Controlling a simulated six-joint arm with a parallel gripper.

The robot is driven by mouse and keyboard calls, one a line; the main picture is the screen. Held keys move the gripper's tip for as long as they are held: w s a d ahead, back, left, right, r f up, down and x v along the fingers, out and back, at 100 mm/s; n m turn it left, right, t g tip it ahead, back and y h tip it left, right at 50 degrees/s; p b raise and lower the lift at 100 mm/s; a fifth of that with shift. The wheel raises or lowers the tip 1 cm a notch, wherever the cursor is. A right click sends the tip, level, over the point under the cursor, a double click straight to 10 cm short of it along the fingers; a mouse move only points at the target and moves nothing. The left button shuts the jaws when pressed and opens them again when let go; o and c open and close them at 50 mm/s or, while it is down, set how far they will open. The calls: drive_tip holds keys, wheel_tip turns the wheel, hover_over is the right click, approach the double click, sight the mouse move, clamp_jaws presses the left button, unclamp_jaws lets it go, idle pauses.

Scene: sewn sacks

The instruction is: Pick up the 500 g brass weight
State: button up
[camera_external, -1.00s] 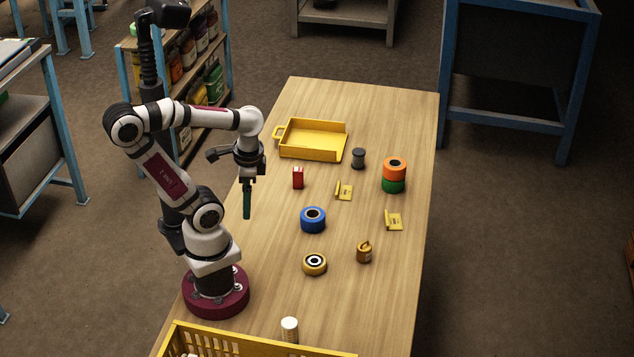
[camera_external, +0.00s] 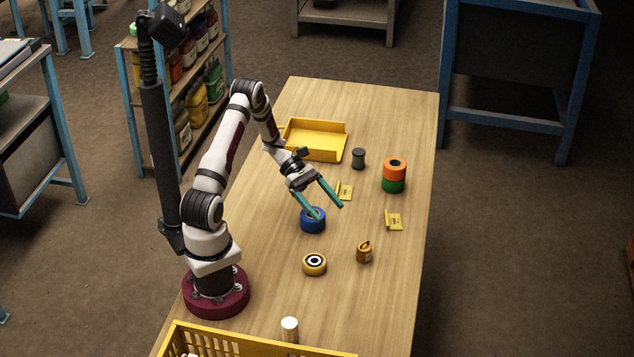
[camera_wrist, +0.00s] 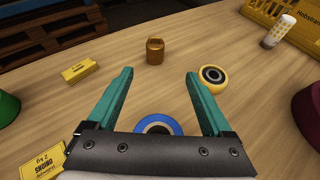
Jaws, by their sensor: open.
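The brass weight (camera_external: 364,253) stands upright on the table, right of the yellow roll, with a loop-like top and a small pale label. In the wrist view the brass weight (camera_wrist: 155,51) is ahead of my gripper, roughly between the directions of the two fingers and beyond their tips. My gripper (camera_external: 330,212) is open, with teal fingers spread and nothing between them. It is above the table near the blue roll (camera_external: 308,226), up and left of the weight. In the wrist view my gripper (camera_wrist: 158,75) shows both fingers apart.
A yellow roll (camera_external: 315,265) lies left of the weight. An orange roll (camera_external: 395,166) sits on a green one (camera_external: 393,186). A dark spool (camera_external: 358,158), yellow tray (camera_external: 327,155), white cylinder (camera_external: 290,326) and yellow crate (camera_external: 240,345) stand farther off.

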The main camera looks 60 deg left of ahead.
sight(359, 244)
drive_tip(key=shift+w+d+f+n+t, duration=0.2)
drive_tip(key=shift+w+d+f+n, duration=0.1)
drive_tip(key=shift+f, duration=0.2)
drive_tip(key=shift+w+d+f+n+t, duration=0.2)
drive_tip(key=shift+d+f+n, duration=0.1)
drive_tip(key=shift+f, duration=0.15)
drive_tip(key=x, duration=1.3)
drive_tip(key=shift+s+d+r, duration=0.2)
drive_tip(key=shift+d, duration=0.4)
clamp_jaws()
